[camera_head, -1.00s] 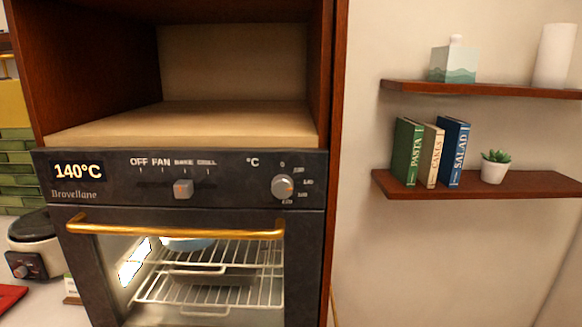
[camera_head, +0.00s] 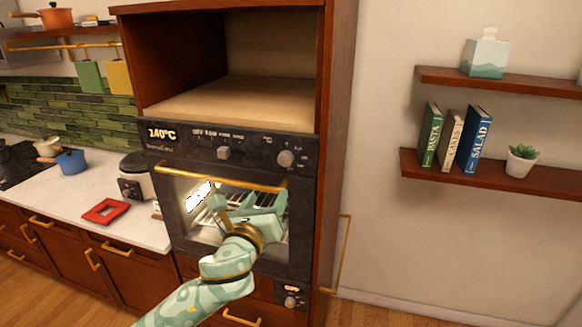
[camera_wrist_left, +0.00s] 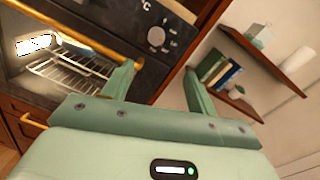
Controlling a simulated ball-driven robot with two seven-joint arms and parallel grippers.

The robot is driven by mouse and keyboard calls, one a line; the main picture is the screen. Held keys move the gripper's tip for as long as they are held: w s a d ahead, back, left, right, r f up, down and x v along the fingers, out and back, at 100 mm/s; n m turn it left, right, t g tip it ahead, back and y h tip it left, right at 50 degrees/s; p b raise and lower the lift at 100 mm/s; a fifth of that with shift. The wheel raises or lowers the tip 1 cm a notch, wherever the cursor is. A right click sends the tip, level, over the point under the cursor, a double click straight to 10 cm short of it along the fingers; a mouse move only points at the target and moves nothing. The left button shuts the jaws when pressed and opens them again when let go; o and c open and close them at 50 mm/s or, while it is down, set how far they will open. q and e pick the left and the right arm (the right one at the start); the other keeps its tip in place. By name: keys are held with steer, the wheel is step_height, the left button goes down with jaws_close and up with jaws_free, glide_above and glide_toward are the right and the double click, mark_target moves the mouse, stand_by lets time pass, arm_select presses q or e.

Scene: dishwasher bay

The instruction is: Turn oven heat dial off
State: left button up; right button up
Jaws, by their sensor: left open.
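The black oven (camera_head: 190,143) is built into a brown wooden cabinet, and its display reads 140°C. The round grey heat dial (camera_head: 286,158) is at the right of the control panel; it also shows in the left wrist view (camera_wrist_left: 156,37), above and between my fingers. A grey mode knob (camera_head: 223,153) sits left of it, under the OFF and FAN marks. My left gripper (camera_head: 246,200), pale green, is in front of the oven door, below the dial and apart from it. It is open and empty, its fingers spread in the left wrist view (camera_wrist_left: 158,82). My right gripper is out of view.
A gold door handle (camera_head: 222,179) runs across the oven front, just below the panel. Wall shelves (camera_head: 500,177) with books and a plant are at the right. A counter (camera_head: 125,228) with a red frame, cooker and pots is at the left.

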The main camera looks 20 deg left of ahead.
arm_select(q)
steer(key=w+a, duration=0.1)
steer(key=w, duration=0.3)
glide_toward(284, 161)
steer(key=w, duration=0.7)
steer(key=shift+a+p, duration=0.1)
steer(key=shift+p, duration=0.3)
steer(key=shift+w, duration=0.55)
steer(key=c, duration=1)
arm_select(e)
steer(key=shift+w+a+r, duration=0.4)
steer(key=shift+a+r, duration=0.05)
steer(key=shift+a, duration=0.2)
